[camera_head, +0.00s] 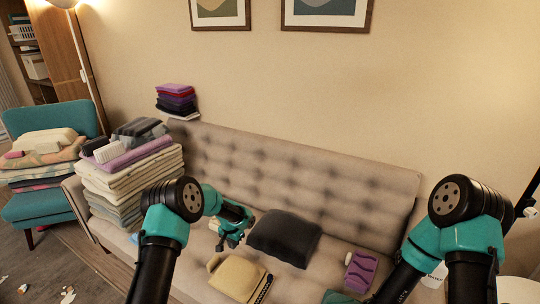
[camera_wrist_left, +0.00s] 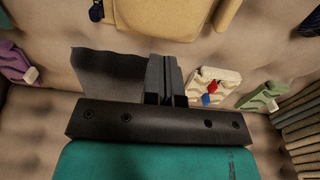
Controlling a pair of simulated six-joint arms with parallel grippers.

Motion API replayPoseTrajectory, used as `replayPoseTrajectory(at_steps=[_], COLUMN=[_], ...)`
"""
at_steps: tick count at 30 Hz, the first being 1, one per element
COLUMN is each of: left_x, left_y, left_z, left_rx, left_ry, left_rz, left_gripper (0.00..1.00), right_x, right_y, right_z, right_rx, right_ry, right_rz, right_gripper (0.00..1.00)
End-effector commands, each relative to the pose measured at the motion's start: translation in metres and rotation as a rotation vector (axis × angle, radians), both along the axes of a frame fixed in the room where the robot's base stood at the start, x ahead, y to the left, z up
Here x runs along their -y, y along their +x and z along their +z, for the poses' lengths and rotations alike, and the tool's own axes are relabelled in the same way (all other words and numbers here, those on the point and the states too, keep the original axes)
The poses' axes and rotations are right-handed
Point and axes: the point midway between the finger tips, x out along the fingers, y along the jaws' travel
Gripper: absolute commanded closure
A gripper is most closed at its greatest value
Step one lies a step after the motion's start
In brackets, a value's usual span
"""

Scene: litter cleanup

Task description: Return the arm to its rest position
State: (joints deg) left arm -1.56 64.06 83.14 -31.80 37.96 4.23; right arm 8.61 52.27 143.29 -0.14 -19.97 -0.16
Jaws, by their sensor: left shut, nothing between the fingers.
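My left arm comes in from the lower left in the head view and bends over the couch seat. Its left gripper (camera_head: 232,240) is left of the dark cushion (camera_head: 285,238) and behind the tan folded cloth (camera_head: 238,277). In the left wrist view the left gripper's dark fingers (camera_wrist_left: 165,80) are together with nothing held. A dark grey shape lies beside them; I cannot tell what it is. My right arm bends at the lower right of the head view; its gripper does not show.
The beige tufted couch (camera_head: 290,175) backs onto the wall. A folded stack (camera_head: 130,178) stands at its left end. A purple item (camera_head: 360,270) lies on the right seat. A pale block (camera_wrist_left: 213,82) and a green item (camera_wrist_left: 262,97) lie near the left gripper. Litter (camera_head: 68,294) lies on the floor.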

Motion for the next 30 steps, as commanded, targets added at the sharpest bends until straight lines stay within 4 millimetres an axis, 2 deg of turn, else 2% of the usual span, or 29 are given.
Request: replayPoseTrajectory(at_steps=[5,9,15,20,24,27,30], left_x=[0.003,0.007,0.008,0.004,-0.003,-0.009,-0.013], left_y=[-0.042,-0.095,-0.178,-0.246,-0.305,-0.34,-0.362], left_z=[-0.021,-0.04,-0.053,-0.053,-0.045,-0.037,-0.032], left_rx=[-0.019,-0.034,-0.043,-0.044,-0.04,-0.032,-0.027], left_ry=[-0.085,-0.178,-0.282,-0.33,-0.345,-0.342,-0.336], left_rz=[0.036,0.101,0.227,0.341,0.447,0.508,0.546], left_gripper=[1.0,1.0,1.0,1.0,1.0,1.0,1.0], right_x=[0.0,0.0,0.0,0.0,0.0,0.0,0.0], right_y=[0.0,0.0,0.0,0.0,0.0,0.0,0.0], right_z=[0.0,0.0,0.0,0.0,0.0,0.0,0.0], right_rx=[0.0,0.0,0.0,0.0,0.0,0.0,0.0], right_ry=[0.0,0.0,0.0,0.0,0.0,0.0,0.0], right_rz=[0.0,0.0,0.0,0.0,0.0,0.0,0.0], right_gripper=[0.49,0.49,0.49,0.49,0.49,0.49,0.49])
